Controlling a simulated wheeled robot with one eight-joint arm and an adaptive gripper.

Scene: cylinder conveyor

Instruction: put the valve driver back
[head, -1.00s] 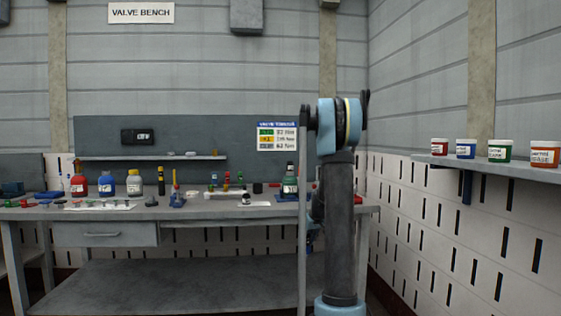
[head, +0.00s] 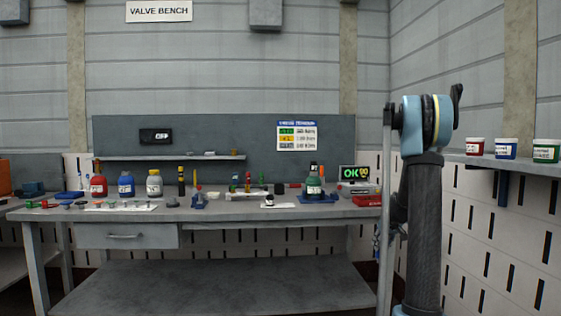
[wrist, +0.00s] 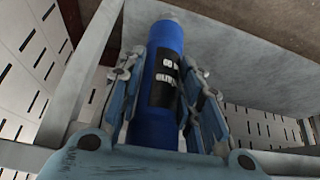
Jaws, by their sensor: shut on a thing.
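The valve driver (wrist: 158,115) appears to be the blue cylinder with a black label, its print too small to read. It sits between both fingers of my gripper (wrist: 165,70) in the wrist view, and the gripper is shut on it. Its far end points towards the top of that view. In the head view my gripper is mostly hidden by my arm near the bench's right end, so the driver is not clear there. Which place on the bench belongs to the driver cannot be told.
A shelf with paint tubs (head: 506,148) is on the right wall.

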